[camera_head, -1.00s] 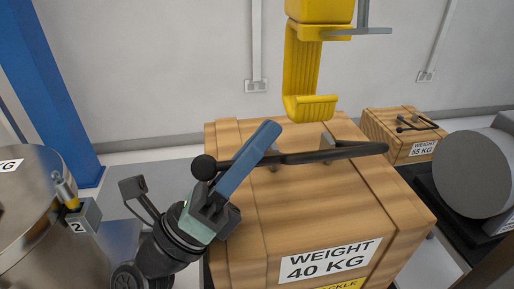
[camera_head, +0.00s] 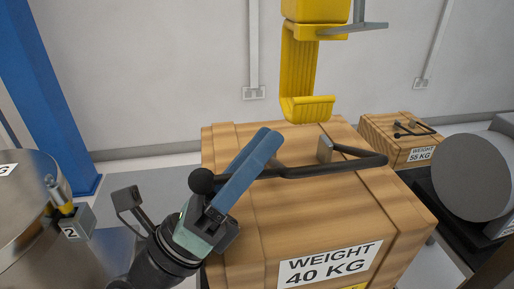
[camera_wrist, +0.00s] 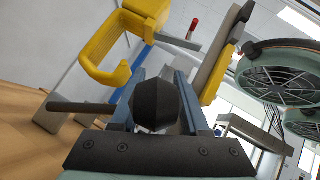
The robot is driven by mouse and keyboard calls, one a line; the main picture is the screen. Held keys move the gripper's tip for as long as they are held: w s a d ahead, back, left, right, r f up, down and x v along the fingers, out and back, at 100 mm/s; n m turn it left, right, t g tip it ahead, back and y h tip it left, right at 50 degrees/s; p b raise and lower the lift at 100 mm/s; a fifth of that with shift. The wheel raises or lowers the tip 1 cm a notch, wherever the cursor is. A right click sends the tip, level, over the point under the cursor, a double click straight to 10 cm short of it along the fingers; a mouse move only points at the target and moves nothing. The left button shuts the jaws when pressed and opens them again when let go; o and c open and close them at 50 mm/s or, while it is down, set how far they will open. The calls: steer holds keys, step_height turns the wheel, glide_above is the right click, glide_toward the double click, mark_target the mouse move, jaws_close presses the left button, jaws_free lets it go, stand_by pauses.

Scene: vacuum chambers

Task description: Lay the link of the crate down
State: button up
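The crate (camera_head: 290,225), marked "WEIGHT 40 KG", is a wooden box in the middle of the head view. Its link (camera_head: 340,167) is a black bent bar with a ball end, hinged in metal lugs on the lid. It lies low and almost level over the lid; I cannot tell whether it touches the wood. My gripper (camera_head: 268,137) has blue fingers and is at the link's ball end, on the left side of the crate. In the wrist view the dark ball (camera_wrist: 157,104) fills the gap between my fingers (camera_wrist: 160,78). The fingers look shut on it.
A yellow hook (camera_head: 305,75) hangs just above and behind the lid. A smaller 55 KG crate (camera_head: 400,140) stands at the back right, beside a grey cylinder (camera_head: 472,178). A metal chamber (camera_head: 30,215) is on the left. A blue post (camera_head: 45,90) stands behind it.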

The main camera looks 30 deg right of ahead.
steer(key=shift+a+f, duration=0.1)
steer(key=shift+a+f+p, duration=0.2)
steer(key=shift+a+p, duration=0.05)
steer(key=shift+p, duration=0.05)
steer(key=s+a+p, duration=0.1)
steer(key=a, duration=1.1)
steer(key=shift+s+p, duration=0.3)
steer(key=shift+p, duration=0.05)
steer(key=shift+f, duration=0.1)
